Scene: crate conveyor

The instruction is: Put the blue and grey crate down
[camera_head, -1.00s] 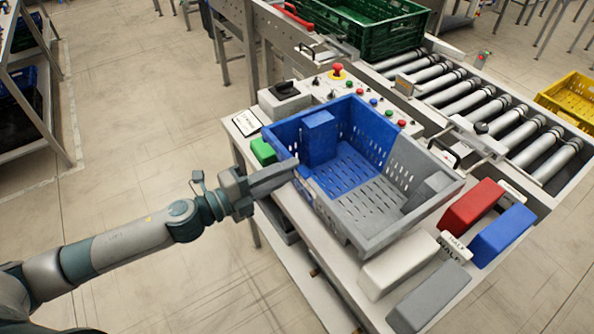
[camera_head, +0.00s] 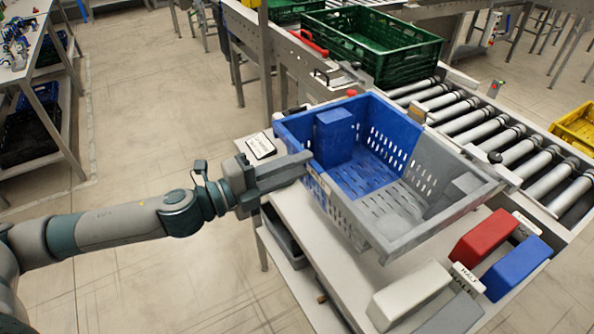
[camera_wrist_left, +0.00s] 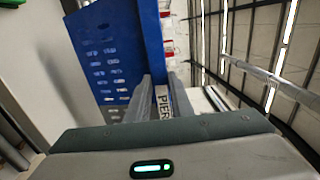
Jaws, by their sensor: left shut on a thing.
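The blue and grey crate (camera_head: 440,178) is in the middle of the head view, blue at the far left and grey at the near right. A blue block (camera_head: 334,135) and a grey block (camera_head: 462,188) are inside it. My left gripper (camera_head: 304,165) is shut on its left wall. The crate appears raised above the white worktable (camera_head: 300,228), roughly level. In the left wrist view the crate's blue slotted wall (camera_wrist_left: 118,45) rises beyond my left gripper's fingers (camera_wrist_left: 162,92). My right gripper is not in view.
Red (camera_head: 483,237), blue (camera_head: 517,268) and white (camera_head: 410,293) blocks lie at the table's near right. A roller conveyor (camera_head: 500,133) runs behind, with a green crate (camera_head: 375,45) on it. A yellow crate (camera_head: 578,125) stands far right.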

